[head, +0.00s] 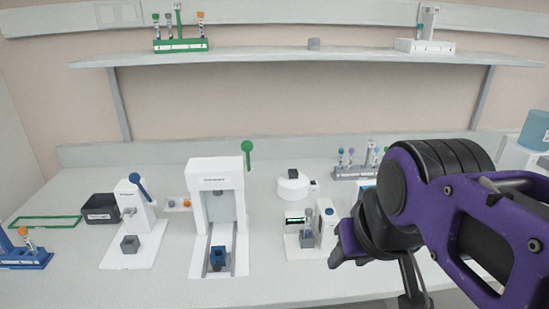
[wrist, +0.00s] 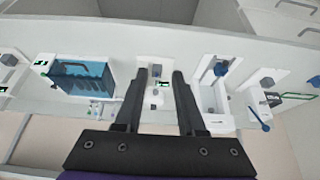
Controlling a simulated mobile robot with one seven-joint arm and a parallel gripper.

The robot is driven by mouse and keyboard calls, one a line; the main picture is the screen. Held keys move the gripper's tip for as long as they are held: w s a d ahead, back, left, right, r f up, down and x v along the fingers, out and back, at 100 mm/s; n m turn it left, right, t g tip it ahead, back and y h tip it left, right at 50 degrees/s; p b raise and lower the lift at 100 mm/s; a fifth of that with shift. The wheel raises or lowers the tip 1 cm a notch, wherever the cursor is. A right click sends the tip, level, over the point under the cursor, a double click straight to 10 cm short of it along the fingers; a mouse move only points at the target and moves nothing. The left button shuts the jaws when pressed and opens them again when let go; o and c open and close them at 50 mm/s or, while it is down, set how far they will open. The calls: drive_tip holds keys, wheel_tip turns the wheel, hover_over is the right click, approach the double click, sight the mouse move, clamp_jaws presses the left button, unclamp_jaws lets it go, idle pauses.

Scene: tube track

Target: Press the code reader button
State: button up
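The code reader (head: 297,248) appears to be the white device right of centre in the head view, with a small dark display (head: 295,220) showing green marks. In the head view my purple arm covers the bench at right.
A white press with a green-knobbed lever (head: 247,147) stands left of the reader, and a blue-levered device (head: 135,222) further left. A tube rack (head: 352,173) and a round white device (head: 292,188) stand behind. A blue tank (wrist: 82,80) is beside the reader. A shelf (head: 260,54) runs above.

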clamp_jaws()
idle(1.4)
